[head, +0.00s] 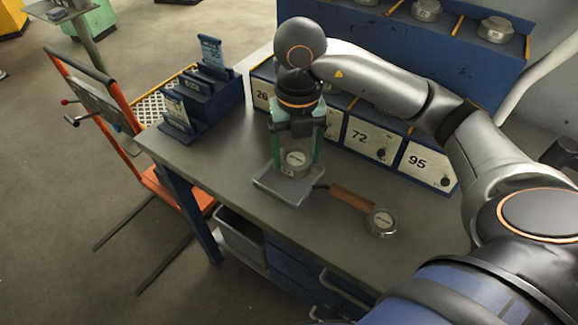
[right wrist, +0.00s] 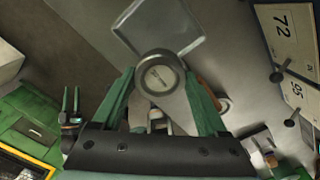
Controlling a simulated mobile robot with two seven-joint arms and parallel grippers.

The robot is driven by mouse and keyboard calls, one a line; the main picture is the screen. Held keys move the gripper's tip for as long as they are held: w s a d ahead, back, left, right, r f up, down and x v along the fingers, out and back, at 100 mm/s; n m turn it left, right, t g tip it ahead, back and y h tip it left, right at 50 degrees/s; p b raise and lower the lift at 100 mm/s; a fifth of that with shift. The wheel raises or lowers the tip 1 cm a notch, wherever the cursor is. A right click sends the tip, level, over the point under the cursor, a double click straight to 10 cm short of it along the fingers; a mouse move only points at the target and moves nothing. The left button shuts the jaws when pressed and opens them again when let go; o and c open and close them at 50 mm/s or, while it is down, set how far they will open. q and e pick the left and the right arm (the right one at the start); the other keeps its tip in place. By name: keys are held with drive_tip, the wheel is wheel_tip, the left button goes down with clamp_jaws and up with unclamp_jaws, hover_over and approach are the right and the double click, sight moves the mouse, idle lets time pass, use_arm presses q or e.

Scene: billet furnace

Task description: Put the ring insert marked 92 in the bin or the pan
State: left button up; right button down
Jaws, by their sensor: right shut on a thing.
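My right gripper (head: 296,151) points down over the table and is shut on a round metal ring insert (head: 296,160). The right wrist view shows the insert (right wrist: 158,78) between the green fingertips; its mark is too small to read. Below it is the square grey pan (head: 272,190), whose flat plate also shows in the wrist view (right wrist: 178,25). I cannot tell whether the insert touches the pan. A second round insert (head: 381,222) lies beside the wooden handle (head: 351,198). What looks like my left gripper (right wrist: 70,103) shows small in the wrist view, fingers apart and empty.
Number-marked drawers, among them 72 (head: 359,138) and 95 (head: 417,161), line the table's back, below a blue rack (head: 455,45) of round pieces. A blue card holder (head: 205,97) stands at the left. A grey bin (head: 240,237) is under the table. The right front tabletop is clear.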

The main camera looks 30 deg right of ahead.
sight(291, 156)
drive_tip(key=w+f, duration=0.1)
drive_tip(key=f, duration=0.1)
drive_tip(key=w+f, duration=0.1)
drive_tip(key=shift+w+d+f, duration=0.35)
drive_tip(key=shift+w+d, duration=0.05)
drive_tip(key=shift+w+d+f, duration=0.1)
drive_tip(key=shift+w+f, duration=0.35)
drive_tip(key=shift+f, duration=0.15)
wheel_tip(291, 156, down, 3)
drive_tip(key=shift+w+f, duration=0.1)
drive_tip(key=shift+f, duration=0.1)
unclamp_jaws()
